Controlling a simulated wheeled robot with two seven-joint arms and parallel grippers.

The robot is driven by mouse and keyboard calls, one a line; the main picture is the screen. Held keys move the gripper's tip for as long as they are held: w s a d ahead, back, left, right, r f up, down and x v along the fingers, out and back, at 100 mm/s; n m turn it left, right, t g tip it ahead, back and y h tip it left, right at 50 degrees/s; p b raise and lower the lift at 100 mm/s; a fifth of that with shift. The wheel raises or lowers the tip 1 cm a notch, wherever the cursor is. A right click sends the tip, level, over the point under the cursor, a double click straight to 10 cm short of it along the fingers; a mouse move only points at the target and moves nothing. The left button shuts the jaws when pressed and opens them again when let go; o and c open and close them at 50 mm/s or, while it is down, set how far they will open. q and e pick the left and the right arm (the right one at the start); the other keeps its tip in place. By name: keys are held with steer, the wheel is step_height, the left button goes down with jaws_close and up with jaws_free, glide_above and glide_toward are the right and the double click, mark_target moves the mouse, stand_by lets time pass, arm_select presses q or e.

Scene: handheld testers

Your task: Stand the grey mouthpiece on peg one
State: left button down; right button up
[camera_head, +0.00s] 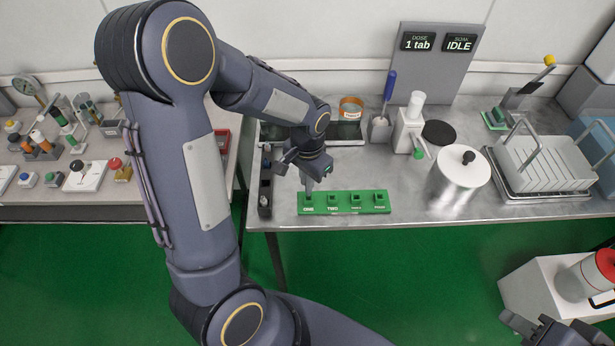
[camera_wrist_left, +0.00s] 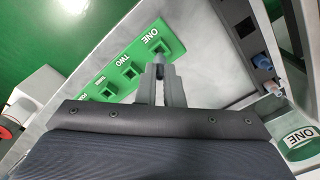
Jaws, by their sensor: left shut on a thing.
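The green peg board (camera_head: 345,202) lies near the bench's front edge, with square pegs in a row and printed labels. Peg one is at the left end in the head view and shows by the word ONE in the wrist view (camera_wrist_left: 166,48). My left gripper (camera_head: 309,184) points down over peg one. In the wrist view its fingers are shut on the small grey mouthpiece (camera_wrist_left: 159,60), which is mostly hidden between them. The mouthpiece's tip is at peg one; I cannot tell if it touches. My right gripper (camera_head: 548,330) is at the bottom right, partly cut off.
A dark narrow rack (camera_head: 265,185) stands just left of the board. Peg two (camera_head: 332,198) and the other pegs look empty.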

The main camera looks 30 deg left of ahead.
arm_select(q)
steer(key=shift+f+b, duration=1.2)
steer(key=shift+f, duration=0.3)
steer(key=c, duration=1.5)
jaws_free()
steer(key=shift+r, duration=0.15)
step_height(320, 180, up, 7)
steer(key=shift+f, duration=0.1)
steer(key=shift+r, duration=0.4)
